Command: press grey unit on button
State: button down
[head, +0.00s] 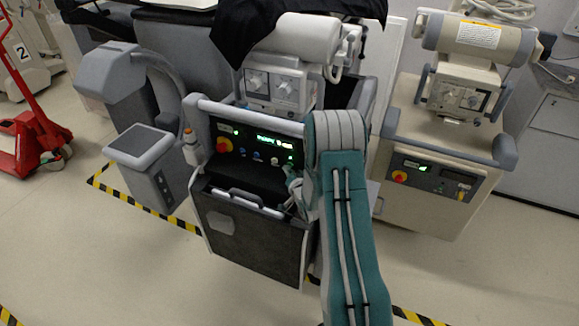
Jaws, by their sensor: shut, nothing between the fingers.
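The grey unit (255,236) is a wheeled cart in the middle of the head view, with a white handle bar over a dark control panel (238,152). The panel carries a red knob on a yellow base (222,145), green lights, a lit display (268,140) and small blue and pale round controls (274,161). I cannot tell which control is the on button. My teal and grey arm rises in front of the cart's right side and hides the panel's right end. Pale and teal parts show just left of the arm; I cannot make out my gripper's fingers.
A beige cart (440,190) with a similar panel stands at right. A grey machine (150,150) stands at left and a red trolley (35,140) at far left. Black cloth (240,30) drapes behind. Yellow-black tape (140,207) marks the floor, which is clear in front.

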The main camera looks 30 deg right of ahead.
jog(key=shift+w+d, duration=0.25)
jog(key=shift+d, duration=0.05)
dwell(0.5)
jog(key=shift+s+a, duration=0.1)
jog(key=shift+a, duration=0.05)
jog(key=shift+s+a, duration=0.45)
jog(key=shift+a, duration=0.1)
jog(key=s+a, duration=0.1)
jog(key=a, duration=0.1)
jog(key=s+a, duration=0.2)
dwell(0.7)
dwell(0.6)
